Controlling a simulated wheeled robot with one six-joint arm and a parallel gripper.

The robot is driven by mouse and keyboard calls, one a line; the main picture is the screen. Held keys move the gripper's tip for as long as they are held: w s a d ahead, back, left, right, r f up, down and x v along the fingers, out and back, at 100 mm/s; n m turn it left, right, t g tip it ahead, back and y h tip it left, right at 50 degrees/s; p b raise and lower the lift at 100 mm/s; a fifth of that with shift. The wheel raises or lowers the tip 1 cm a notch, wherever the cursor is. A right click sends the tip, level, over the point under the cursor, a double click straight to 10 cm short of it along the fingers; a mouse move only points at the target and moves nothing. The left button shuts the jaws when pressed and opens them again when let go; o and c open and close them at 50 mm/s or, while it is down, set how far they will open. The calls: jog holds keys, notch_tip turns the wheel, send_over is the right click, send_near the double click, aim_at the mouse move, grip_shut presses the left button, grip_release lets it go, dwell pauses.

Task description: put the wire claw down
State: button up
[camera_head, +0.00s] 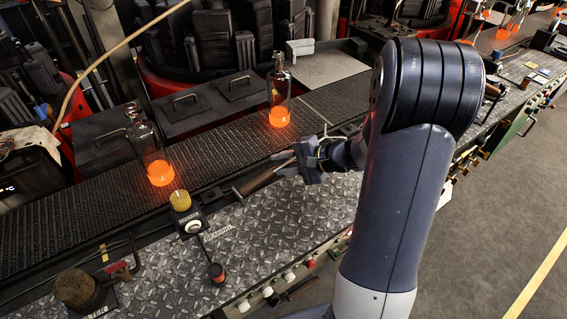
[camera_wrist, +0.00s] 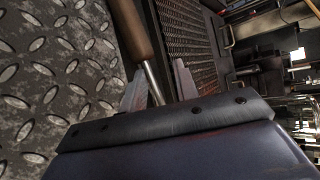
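The wire claw has a brown handle (camera_head: 262,179) that points down-left from my gripper (camera_head: 310,160); its thin wires show on the far side of the gripper. In the wrist view its handle (camera_wrist: 130,28) is at the top, and its metal rod (camera_wrist: 152,82) runs down between the two fingers of my gripper (camera_wrist: 158,78). The rod is close to the left finger, and a gap shows between it and the right finger. My gripper looks open around the rod. I cannot tell if the tool rests fully on the deck.
A diamond-plate deck (camera_head: 275,225) lies below, beside a dark mesh conveyor (camera_head: 75,205). Two bottles with glowing orange bases, one left (camera_head: 150,150) and one further back (camera_head: 279,95), stand on the conveyor. A yellow button (camera_head: 180,200) and a small knob (camera_head: 216,272) stand left of the tool.

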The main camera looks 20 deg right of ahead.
jog(key=shift+r, duration=0.2)
jog(key=v, duration=1.2)
jog(key=shift+b, duration=0.35)
jog(key=shift+a+f, duration=0.1)
